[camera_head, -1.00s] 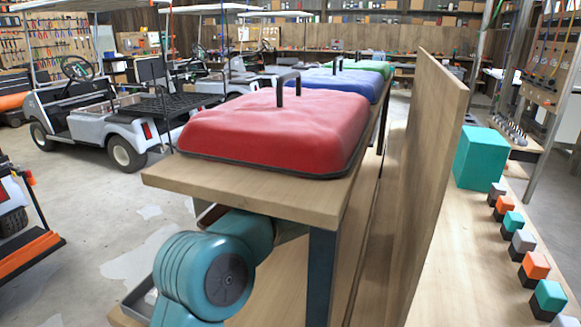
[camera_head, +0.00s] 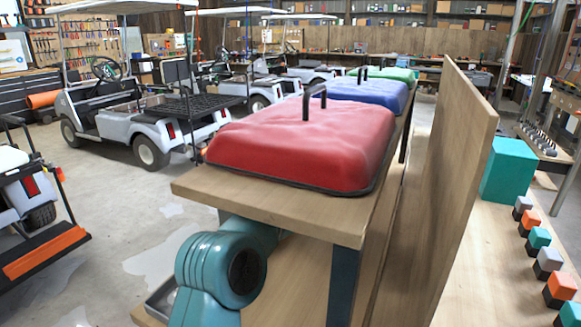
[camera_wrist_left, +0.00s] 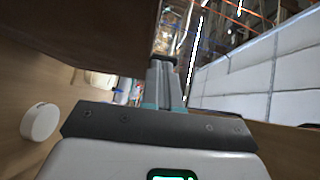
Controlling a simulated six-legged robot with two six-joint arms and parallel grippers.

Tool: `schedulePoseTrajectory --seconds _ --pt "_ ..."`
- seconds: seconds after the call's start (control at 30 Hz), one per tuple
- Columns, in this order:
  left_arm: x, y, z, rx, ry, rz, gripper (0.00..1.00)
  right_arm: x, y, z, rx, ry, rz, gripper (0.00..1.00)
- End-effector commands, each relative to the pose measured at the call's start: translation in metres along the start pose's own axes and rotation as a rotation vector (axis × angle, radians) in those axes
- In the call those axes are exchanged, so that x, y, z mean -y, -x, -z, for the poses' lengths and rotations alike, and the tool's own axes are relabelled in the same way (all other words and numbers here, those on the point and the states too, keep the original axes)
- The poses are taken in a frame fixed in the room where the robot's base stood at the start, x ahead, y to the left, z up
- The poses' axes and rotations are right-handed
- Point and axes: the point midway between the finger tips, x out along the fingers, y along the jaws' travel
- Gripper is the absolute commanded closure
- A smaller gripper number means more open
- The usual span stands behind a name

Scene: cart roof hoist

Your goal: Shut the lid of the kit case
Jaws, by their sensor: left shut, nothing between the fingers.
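I cannot make out the kit case or its lid for certain in either view. In the left wrist view a dark brown panel (camera_wrist_left: 85,35) fills the upper left, close to the fingers; whether it is part of the case I cannot tell. My left gripper (camera_wrist_left: 165,72) is shut and empty in that view, its fingers pointing away just right of the panel's edge. In the head view my teal left arm reaches under the wooden bench top, which hides the gripper. My right gripper is in neither view.
The wooden bench (camera_head: 290,213) carries red (camera_head: 300,145), blue (camera_head: 352,90) and green covers with black handles. An upright wooden board (camera_head: 445,190) stands to its right. A teal box (camera_head: 508,170) and several coloured blocks lie beyond. A white round knob (camera_wrist_left: 40,122) shows in the wrist view.

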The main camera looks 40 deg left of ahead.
Motion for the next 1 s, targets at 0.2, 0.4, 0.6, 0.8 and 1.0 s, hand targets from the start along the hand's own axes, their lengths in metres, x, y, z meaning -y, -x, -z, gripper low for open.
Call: schedulePoseTrajectory --seconds 0.2,0.4,0.6,0.8,1.0 --pt "-0.002 -0.035 -0.036 0.004 0.081 -0.073 1.00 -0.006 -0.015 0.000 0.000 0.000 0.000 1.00" --pt "0.001 -0.051 -0.052 0.000 0.078 -0.072 1.00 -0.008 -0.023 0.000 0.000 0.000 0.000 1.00" --pt "0.002 -0.052 -0.052 -0.001 0.076 -0.073 1.00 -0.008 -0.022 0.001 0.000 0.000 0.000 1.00" --pt "0.002 -0.052 -0.052 0.000 0.076 -0.072 1.00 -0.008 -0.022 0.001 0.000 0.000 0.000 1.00" --pt "0.003 -0.047 -0.053 -0.001 0.077 -0.071 1.00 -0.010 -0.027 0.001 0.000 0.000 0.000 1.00"
